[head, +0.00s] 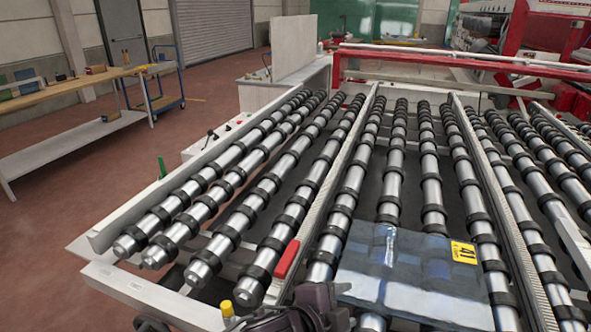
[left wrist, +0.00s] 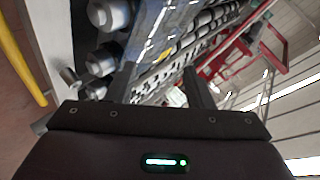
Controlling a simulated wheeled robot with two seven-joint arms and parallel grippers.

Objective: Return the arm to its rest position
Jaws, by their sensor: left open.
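My left gripper (head: 318,304) shows at the bottom edge of the head view, dark and partly cut off, in front of the roller conveyor (head: 107,226). In the left wrist view its two dark fingers (left wrist: 160,84) stand apart with nothing between them. A glass sheet (head: 410,280) with a yellow label marked 41 (head: 463,252) lies on the rollers to the right of the gripper. The gripper overlaps the sheet's left side in the picture; I cannot tell whether they touch. My right gripper is in neither view.
A red bar-shaped piece (head: 288,258) sits on the conveyor just beyond my left gripper. A yellow-topped part (head: 227,309) is close on its left. A red machine frame (head: 470,58) crosses the back. A workbench (head: 70,88) stands far left, with open floor before the conveyor.

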